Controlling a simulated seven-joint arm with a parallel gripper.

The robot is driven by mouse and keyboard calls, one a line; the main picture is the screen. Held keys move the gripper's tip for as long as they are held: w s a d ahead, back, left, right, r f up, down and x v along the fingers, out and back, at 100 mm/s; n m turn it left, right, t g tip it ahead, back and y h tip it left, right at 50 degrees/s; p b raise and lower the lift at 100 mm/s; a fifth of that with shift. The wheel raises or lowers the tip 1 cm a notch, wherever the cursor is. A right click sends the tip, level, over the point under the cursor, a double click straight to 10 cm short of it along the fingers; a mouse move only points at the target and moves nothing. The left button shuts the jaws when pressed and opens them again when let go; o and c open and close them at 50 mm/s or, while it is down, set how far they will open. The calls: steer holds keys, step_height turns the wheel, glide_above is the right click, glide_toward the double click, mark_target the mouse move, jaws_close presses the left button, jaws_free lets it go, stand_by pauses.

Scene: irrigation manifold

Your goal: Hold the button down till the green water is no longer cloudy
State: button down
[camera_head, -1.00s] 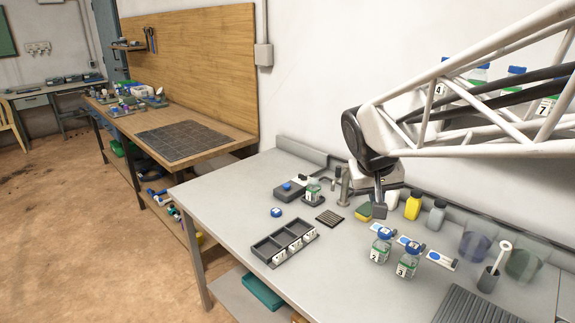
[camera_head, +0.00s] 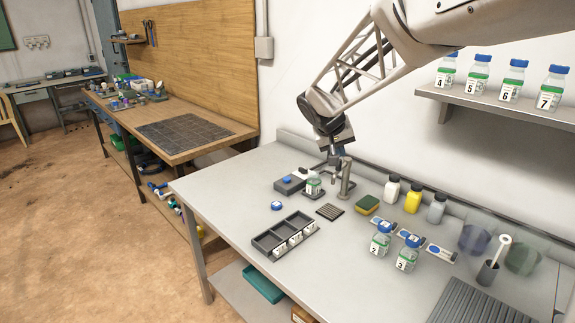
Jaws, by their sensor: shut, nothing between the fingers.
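A dark box (camera_head: 289,185) with a blue button (camera_head: 287,180) on its top stands at the back left of the grey bench. Beside it on the right, a small jar marked 1 (camera_head: 313,187) stands without a cap on a dark base. Its contents look pale greenish, too small to tell how cloudy. My gripper (camera_head: 336,160) is shut and empty, pointing down behind and to the right of the jar, near the metal post (camera_head: 345,178). It is apart from the blue button. Its fingertips are small and partly hidden near the post.
A blue cap (camera_head: 277,206) lies in front of the box. A shelf (camera_head: 500,104) holds numbered bottles. The bench's left front is clear.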

steer(key=w+a+f+t, duration=0.1)
steer(key=w+a+f, duration=0.25)
steer(key=w, duration=0.55)
steer(key=w+a+f, duration=0.3)
steer(key=w+a, duration=0.1)
steer(key=w, duration=0.4)
steer(key=n+t, duration=0.2)
glide_above(285, 178)
step_height(285, 178, down, 8)
steer(key=shift+h, duration=0.4)
steer(key=shift+s, duration=0.1)
steer(key=shift+f, duration=4.3)
steer(key=shift+d+f, duration=0.1)
steer(key=shift+f, duration=0.1)
steer(key=shift+f, duration=0.2)
